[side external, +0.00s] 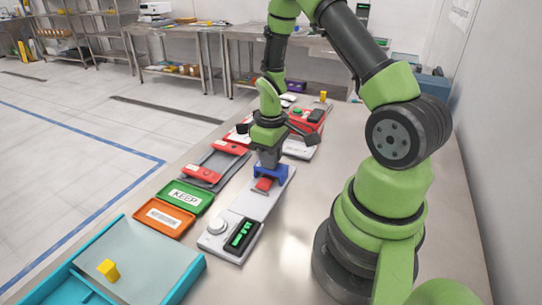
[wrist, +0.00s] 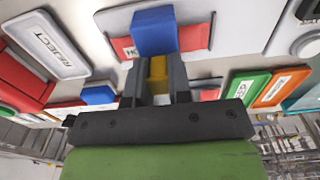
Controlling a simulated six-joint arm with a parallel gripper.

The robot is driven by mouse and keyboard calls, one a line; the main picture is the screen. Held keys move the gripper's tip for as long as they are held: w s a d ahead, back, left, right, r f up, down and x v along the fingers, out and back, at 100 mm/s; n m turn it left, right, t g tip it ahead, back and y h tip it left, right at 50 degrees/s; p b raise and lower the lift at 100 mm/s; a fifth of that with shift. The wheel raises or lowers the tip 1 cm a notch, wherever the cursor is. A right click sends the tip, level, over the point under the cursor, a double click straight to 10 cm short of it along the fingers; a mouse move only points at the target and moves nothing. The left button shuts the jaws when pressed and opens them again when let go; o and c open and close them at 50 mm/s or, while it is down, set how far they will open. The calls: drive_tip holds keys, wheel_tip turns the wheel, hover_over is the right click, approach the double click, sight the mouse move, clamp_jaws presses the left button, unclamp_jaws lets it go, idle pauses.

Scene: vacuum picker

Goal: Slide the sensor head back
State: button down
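My gripper (side external: 268,158) is over the sensor head. In the wrist view its two dark fingers (wrist: 158,82) stand on either side of the yellow piece and appear to touch it, with no clear gap. The side view hides this contact.
A white unit with a round dial (side external: 217,226) and a black-green display (side external: 241,233) lies at the track's near end. Green KEEP (side external: 184,197) and orange (side external: 163,217) trays are left of it. A teal-edged tray (side external: 190,284) holds a yellow block (side external: 108,270). Bare table lies right of the track.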

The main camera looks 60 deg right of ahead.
drive_tip(key=a, duration=1.1)
drive_tip(key=c, duration=1)
unclamp_jaws()
drive_tip(key=shift+c, duration=0.2)
wheel_tip(320, 180, up, 10)
drive_tip(key=shift+r, duration=0.1)
drive_tip(key=s+a+r+m+t+y, duration=0.1)
drive_tip(key=s+a+r+m+t, duration=0.1)
drive_tip(key=s+r, duration=0.3)
drive_tip(key=s+a+r+m+t+y, duration=0.1)
drive_tip(key=s+r+t, duration=0.4)
drive_tip(key=r, duration=0.6)
drive_tip(key=shift+a+m, duration=0.5)
drive_tip(key=shift+a, duration=0.65)
